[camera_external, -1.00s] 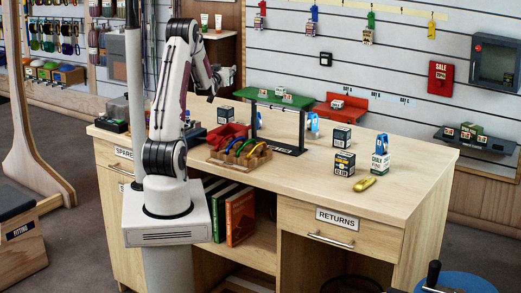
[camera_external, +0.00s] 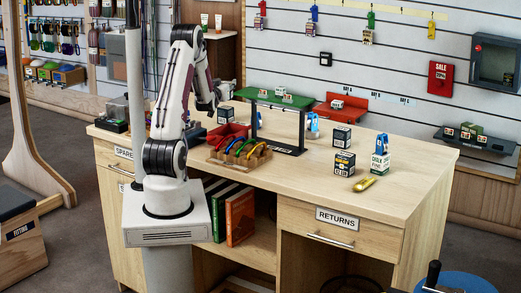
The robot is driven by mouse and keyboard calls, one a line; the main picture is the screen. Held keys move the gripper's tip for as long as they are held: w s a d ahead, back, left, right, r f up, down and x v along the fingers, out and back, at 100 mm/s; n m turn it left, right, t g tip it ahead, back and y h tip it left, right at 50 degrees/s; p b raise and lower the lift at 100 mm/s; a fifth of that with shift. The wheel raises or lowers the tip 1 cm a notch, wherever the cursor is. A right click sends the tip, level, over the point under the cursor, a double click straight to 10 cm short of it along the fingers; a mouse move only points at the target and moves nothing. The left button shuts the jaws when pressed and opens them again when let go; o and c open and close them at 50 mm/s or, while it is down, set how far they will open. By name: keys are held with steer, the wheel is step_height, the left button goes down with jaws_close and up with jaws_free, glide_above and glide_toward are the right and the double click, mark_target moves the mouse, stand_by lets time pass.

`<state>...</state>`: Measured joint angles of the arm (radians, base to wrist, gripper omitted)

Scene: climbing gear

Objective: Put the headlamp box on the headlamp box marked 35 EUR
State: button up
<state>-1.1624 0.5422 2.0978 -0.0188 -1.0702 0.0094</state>
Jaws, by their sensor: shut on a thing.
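My gripper (camera_external: 222,93) is at the back left of the desk, left of the green stand. It is shut on a small dark thing, which I take to be the headlamp box; gripper and box are hard to tell apart here. Two more dark labelled boxes stand upright on the right half of the desk, one farther back (camera_external: 342,137) and one nearer (camera_external: 344,163). Their prices are too small to read, so I cannot tell which is marked 35 EUR.
The desk's front right is clear.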

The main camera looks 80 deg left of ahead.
steer(key=shift+f, duration=1.7)
steer(key=shift+f, duration=0.1)
steer(key=o, duration=1.2)
steer(key=shift+s+d+r, duration=0.2)
steer(key=shift+d+r, duration=0.25)
steer(key=shift+r, duration=0.75)
steer(key=shift+s+d+r, duration=0.2)
steer(key=shift+d+r, duration=0.3)
steer(key=shift+r, duration=0.7)
steer(key=shift+s+d+r, duration=0.2)
steer(key=shift+d+r, duration=0.25)
steer(key=shift+r, duration=0.75)
